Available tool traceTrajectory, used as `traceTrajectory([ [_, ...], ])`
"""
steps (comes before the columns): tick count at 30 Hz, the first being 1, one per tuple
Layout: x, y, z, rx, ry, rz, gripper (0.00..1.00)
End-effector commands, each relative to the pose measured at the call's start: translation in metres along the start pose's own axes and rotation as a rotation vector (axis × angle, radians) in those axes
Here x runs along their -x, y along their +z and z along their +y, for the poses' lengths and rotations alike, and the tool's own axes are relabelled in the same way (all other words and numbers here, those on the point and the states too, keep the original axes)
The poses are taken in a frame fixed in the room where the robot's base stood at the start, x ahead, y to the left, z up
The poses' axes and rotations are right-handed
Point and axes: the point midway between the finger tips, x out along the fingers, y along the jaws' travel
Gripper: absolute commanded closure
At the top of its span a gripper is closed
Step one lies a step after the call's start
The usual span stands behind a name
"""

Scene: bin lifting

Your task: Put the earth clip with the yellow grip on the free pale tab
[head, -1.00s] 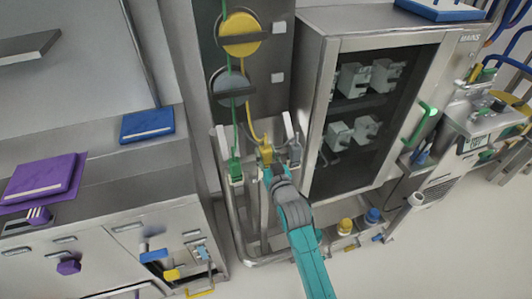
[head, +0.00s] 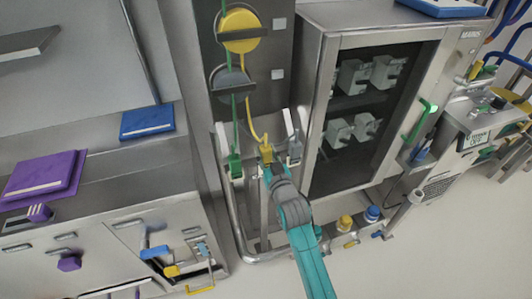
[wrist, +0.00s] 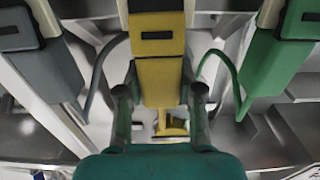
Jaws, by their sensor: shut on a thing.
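My gripper (head: 267,167) is shut on the earth clip with the yellow grip (head: 265,152), in front of the metal frame below the dark panel. The wrist view shows the yellow clip (wrist: 158,75) upright between my fingers (wrist: 160,105). A green clip (head: 235,166) is to its left and a grey clip (head: 294,150) to its right in the head view. Pale upright strips stand by them, a left one (head: 222,135) and a right one (head: 288,121). The contact between the yellow clip's jaws and any tab is hidden.
A yellow reel (head: 240,20) and a grey reel (head: 231,79) hang on the dark panel, with cords running down. A steel cabinet (head: 320,125) with a glass door stands close on the right. Pipes (head: 270,257) run low in front. Drawers (head: 165,238) are at left.

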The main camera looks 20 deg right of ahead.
Motion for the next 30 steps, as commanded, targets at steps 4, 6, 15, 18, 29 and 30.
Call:
traceTrajectory([
  [4, 0.0, 0.0, 0.0, 0.0, 0.0, 0.001, 1.0],
  [6, 0.0, 0.001, 0.0, 0.0, 0.0, 0.001, 1.0],
  [15, 0.0, 0.008, 0.0, 0.0, 0.0, 0.001, 1.0],
  [18, 0.0, 0.009, 0.0, 0.0, 0.0, 0.001, 1.0],
  [29, 0.0, 0.01, 0.0, 0.0, 0.0, 0.0, 1.0],
  [30, 0.0, 0.01, 0.0, 0.0, 0.0, 0.0, 1.0],
])
